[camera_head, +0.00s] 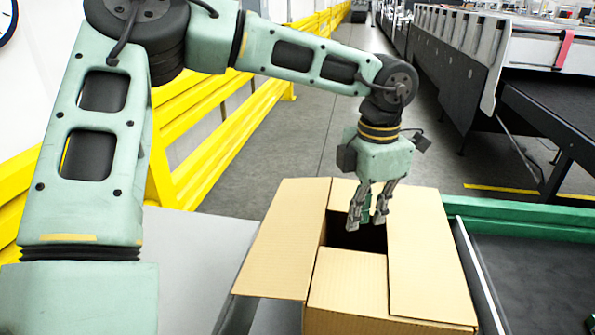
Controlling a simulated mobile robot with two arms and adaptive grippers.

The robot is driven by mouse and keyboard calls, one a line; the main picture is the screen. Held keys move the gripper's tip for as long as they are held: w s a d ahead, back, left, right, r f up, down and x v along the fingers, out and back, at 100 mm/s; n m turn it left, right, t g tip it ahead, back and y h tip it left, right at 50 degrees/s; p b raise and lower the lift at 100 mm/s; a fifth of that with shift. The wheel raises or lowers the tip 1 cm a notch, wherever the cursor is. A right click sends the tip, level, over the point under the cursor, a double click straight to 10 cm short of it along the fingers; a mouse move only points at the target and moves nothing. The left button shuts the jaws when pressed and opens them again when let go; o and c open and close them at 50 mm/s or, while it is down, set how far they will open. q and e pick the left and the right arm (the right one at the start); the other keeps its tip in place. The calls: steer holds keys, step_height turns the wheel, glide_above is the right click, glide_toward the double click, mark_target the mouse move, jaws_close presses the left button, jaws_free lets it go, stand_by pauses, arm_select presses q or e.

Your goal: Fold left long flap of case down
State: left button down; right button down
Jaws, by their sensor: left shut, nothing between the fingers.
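The open-topped cardboard case (345,321) stands at the lower middle of the head view. Its left long flap (275,240) sticks outward to the left, away from the opening. The right long flap (430,250) lies inward over the case's right side. The near short flap (348,278) lies inward, partly under the right flap. A dark gap shows in the middle, with cardboard at its far end partly hidden by my gripper. My left gripper (366,222) is shut and empty, pointing down over this gap, right of the left flap. My right gripper is not in view.
A grey surface (190,255) lies left of the case. A metal rail (480,275) and dark conveyor (540,265) are close on its right, with a green beam (520,213) behind. Yellow guard rails (215,130) stand behind my left arm. Open floor lies beyond the case.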

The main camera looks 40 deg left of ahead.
arm_select(q)
steer(key=shift+s, duration=0.1)
steer(key=shift+f+b, duration=2.2)
steer(key=shift+f, duration=0.3)
steer(key=shift+r, duration=0.1)
step_height(320, 180, up, 9)
steer(key=p, duration=0.5)
steer(key=shift+p, duration=0.4)
